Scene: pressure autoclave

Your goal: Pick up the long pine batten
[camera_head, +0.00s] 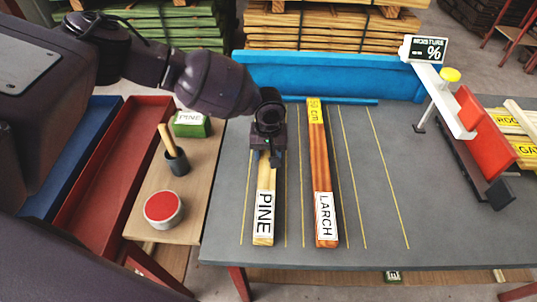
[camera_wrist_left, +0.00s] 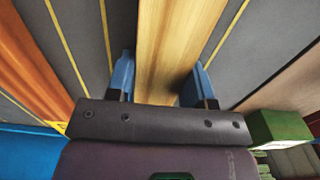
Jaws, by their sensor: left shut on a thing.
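The long pine batten (camera_head: 264,182) is a pale board with a white PINE label at its near end. It lies lengthwise on the grey table (camera_head: 378,195), left of the larch batten. My left gripper (camera_head: 266,158) is over its far half, shut on it, with one blue finger on each side. In the left wrist view the batten (camera_wrist_left: 168,40) runs between the two fingers of the gripper (camera_wrist_left: 162,85). The gripper hides the batten's far end in the head view. I cannot tell whether it is clear of the table. My right gripper is not in view.
The reddish larch batten (camera_head: 319,165) lies close on the right. A blue fence (camera_head: 330,78) lines the table's back. A moisture display (camera_head: 424,49) and a red stand (camera_head: 482,135) are at the right. A paint tin (camera_head: 163,209) and brush cup (camera_head: 176,162) stand left.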

